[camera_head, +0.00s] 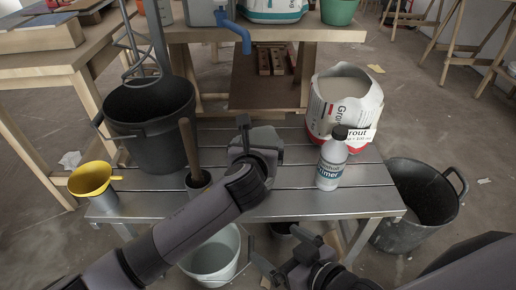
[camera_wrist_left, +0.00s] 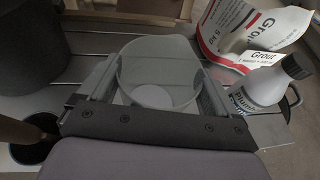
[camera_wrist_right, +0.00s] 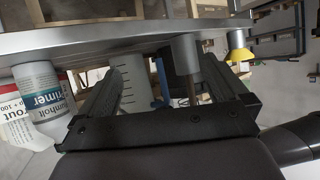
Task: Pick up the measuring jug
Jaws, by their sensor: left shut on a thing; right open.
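The measuring jug (camera_wrist_left: 135,62) is a clear, round vessel with a pale base, seen from above in the left wrist view. My left gripper (camera_head: 260,140) is over the middle of the slatted bench, and its fingers are shut on the jug from both sides. In the head view I cannot make out the jug behind this gripper. The right wrist view, which is upside down, shows the jug's graduation marks (camera_wrist_right: 130,82). I cannot tell if it is clear of the bench. My right gripper (camera_head: 278,248) is open and empty at the bench's front edge.
A primer bottle (camera_head: 331,165) and a grout bag (camera_head: 345,105) stand right of the jug on the bench (camera_head: 290,205). A dark pot with a wooden handle (camera_head: 189,148), a yellow funnel (camera_head: 92,178) and a black bucket (camera_head: 150,125) are left. Another bucket (camera_head: 425,195) is right.

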